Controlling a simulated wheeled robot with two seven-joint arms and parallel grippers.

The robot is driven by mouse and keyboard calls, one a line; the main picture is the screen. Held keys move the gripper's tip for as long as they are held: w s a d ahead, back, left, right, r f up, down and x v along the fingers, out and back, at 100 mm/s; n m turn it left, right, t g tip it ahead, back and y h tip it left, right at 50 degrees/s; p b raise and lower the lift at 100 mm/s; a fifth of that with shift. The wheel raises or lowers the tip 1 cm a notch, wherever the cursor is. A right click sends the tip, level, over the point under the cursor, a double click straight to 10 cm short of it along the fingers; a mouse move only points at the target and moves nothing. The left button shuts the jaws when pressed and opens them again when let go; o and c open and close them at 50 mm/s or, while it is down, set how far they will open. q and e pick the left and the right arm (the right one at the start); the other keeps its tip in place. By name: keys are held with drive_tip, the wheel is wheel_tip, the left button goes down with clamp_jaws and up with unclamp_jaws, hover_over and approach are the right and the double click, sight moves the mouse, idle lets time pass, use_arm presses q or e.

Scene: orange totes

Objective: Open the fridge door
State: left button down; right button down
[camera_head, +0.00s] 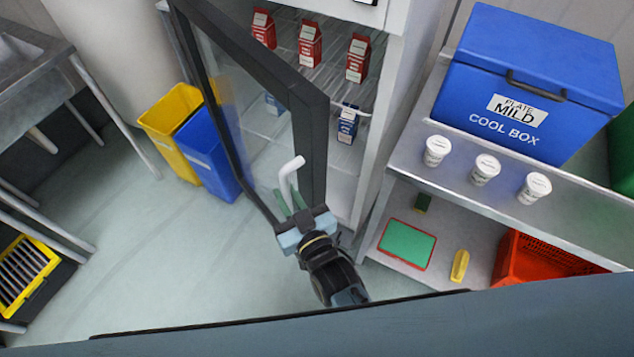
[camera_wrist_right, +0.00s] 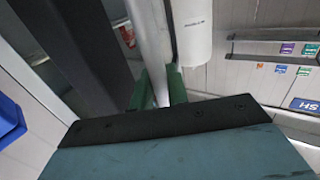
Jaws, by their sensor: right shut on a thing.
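The fridge (camera_head: 392,90) is white, with shelves of red and blue cartons showing inside. Its glass door (camera_head: 312,130) has a dark frame and stands partly open, swung out from the body, with a gap on its right side. A white curved handle (camera_head: 289,172) is on the door; it also shows as a pale bar in the right wrist view (camera_wrist_right: 150,40). My right gripper (camera_head: 291,202) is shut on the handle, its green fingers on either side of it in the right wrist view (camera_wrist_right: 158,88). My left gripper is not in view.
A yellow bin (camera_head: 168,112) and a blue bin (camera_head: 207,155) stand behind the door at left. A metal shelf unit (camera_head: 490,205) with a blue cool box (camera_head: 530,80) and white cups stands right of the fridge.

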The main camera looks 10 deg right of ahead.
drive_tip(key=shift+f, duration=0.1)
drive_tip(key=c, duration=1.7)
unclamp_jaws()
drive_tip(key=v, duration=1.3)
drive_tip(key=shift+s, duration=0.25)
